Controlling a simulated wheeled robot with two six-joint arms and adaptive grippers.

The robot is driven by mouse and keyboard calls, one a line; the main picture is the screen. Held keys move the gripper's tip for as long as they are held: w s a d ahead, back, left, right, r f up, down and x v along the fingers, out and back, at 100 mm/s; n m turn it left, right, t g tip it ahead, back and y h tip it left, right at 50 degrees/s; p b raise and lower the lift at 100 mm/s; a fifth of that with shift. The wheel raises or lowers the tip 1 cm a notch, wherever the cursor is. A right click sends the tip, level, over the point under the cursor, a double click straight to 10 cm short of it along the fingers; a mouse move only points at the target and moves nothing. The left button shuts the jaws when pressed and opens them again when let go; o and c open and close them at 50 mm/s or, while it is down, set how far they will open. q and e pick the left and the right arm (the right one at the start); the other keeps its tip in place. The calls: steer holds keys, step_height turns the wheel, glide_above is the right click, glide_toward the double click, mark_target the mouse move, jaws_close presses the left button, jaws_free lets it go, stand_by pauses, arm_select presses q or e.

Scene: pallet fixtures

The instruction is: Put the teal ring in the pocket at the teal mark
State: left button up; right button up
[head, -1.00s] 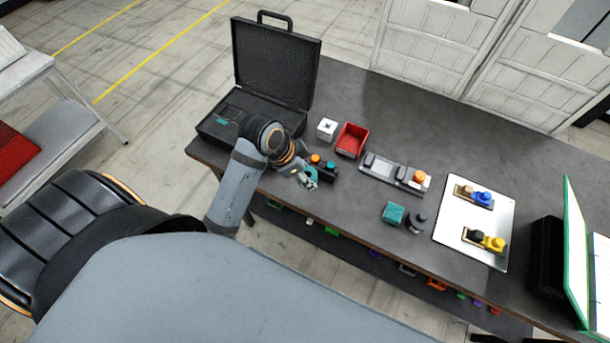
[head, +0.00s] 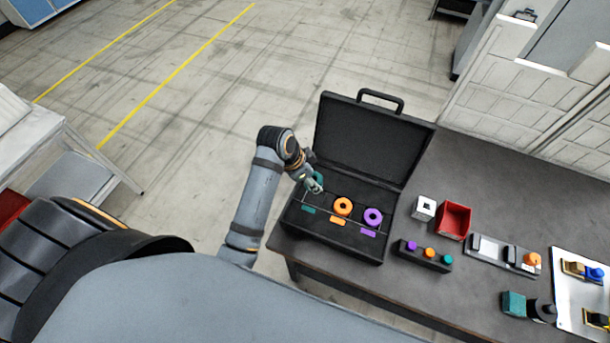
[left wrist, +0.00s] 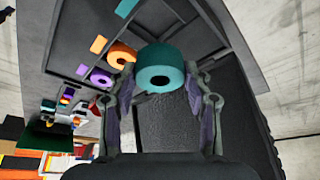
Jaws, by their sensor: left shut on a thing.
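My left gripper (head: 314,187) is shut on the teal ring (head: 318,178) and holds it over the left end of the open black case (head: 290,240). In the left wrist view the teal ring (left wrist: 160,60) sits between the two fingertips (left wrist: 160,88), its hole facing the camera. The teal mark (head: 308,209) is a small teal plate at the left of the case's front strip; it also shows in the left wrist view (left wrist: 127,7). The pocket at that mark is mostly hidden by the gripper and ring. My right gripper is not in view.
An orange ring (head: 343,206) and a purple ring (head: 373,217) sit in the case behind their orange (head: 337,221) and purple (head: 368,233) marks. The raised lid (head: 370,140) stands behind. A white block (head: 424,208) and red bin (head: 454,220) stand to the right.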

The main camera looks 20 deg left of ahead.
arm_select(q)
steer(key=shift+s+d+f, duration=0.15)
steer(key=shift+s+d, duration=0.05)
steer(key=shift+d, duration=0.4)
steer(key=shift+f, duration=0.4)
steer(key=f, duration=0.3)
steer(key=shift+w+a+f+b, duration=0.1)
steer(key=shift+a+f+b, duration=0.25)
steer(key=shift+a+f, duration=0.05)
steer(key=shift+d+f, duration=0.1)
steer(key=shift+f, duration=0.15)
steer(key=shift+d+f, duration=0.1)
steer(key=shift+f, duration=0.1)
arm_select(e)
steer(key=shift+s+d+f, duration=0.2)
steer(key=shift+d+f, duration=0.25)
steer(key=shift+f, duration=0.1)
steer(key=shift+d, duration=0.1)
arm_select(q)
steer(key=shift+p, duration=0.4)
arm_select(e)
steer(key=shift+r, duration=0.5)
arm_select(q)
steer(key=shift+f, duration=0.2)
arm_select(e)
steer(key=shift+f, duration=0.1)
